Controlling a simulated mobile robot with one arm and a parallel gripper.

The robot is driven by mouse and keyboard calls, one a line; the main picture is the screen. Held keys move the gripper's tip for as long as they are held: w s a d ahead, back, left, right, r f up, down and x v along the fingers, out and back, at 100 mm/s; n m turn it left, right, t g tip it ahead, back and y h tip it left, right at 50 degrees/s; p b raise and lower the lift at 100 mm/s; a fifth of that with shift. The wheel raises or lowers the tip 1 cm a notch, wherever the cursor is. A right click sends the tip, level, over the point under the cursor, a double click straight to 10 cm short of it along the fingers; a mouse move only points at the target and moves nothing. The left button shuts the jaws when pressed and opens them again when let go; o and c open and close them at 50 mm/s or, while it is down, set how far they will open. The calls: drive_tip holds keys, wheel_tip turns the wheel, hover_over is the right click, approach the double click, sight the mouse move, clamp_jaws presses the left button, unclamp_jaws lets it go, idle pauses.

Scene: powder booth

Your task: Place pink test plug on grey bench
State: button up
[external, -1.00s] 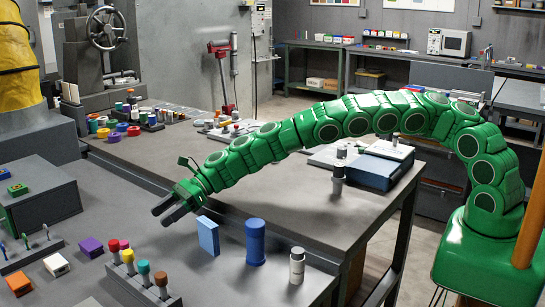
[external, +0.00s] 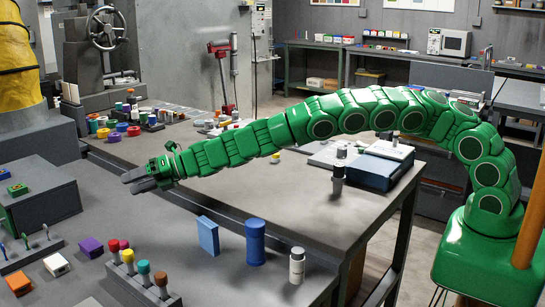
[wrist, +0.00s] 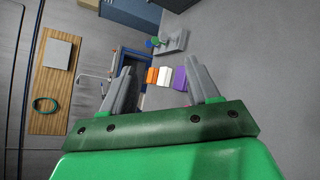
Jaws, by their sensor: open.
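Yellow, teal and brown tops share that rack. The grey bench (external: 330,215) spreads beneath, with bare top around it. My gripper (external: 126,183) is open and empty, in the air above the bench, higher in the picture than the rack.
A blue cylinder (external: 255,242), a light blue plate (external: 208,236) and a white bottle (external: 297,265) stand right of the rack. Purple (external: 91,247), white (external: 56,264) and orange (external: 19,284) blocks lie left. A grey box (external: 40,195) is at left.

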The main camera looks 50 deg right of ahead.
drive_tip(key=m, duration=0.4)
drive_tip(key=m+g+h, duration=0.3)
drive_tip(key=m+h, duration=0.3)
drive_tip(key=m, duration=1.6)
approach(124, 242)
drive_tip(key=shift+w+a+f, duration=0.1)
drive_tip(key=shift+w+f, duration=0.15)
drive_tip(key=shift+w, duration=0.45)
drive_tip(key=shift+s+a+f+m, duration=0.2)
drive_tip(key=shift+s+a+m, duration=0.1)
drive_tip(key=shift+s, duration=0.2)
drive_tip(key=shift+x, duration=2.8)
drive_tip(key=shift+w+a+f, duration=0.15)
drive_tip(key=shift+w+f, duration=0.1)
drive_tip(key=shift+f, duration=0.25)
drive_tip(key=shift+w+a+f, duration=0.2)
drive_tip(key=shift+w+f, duration=0.05)
drive_tip(key=shift+w, duration=0.1)
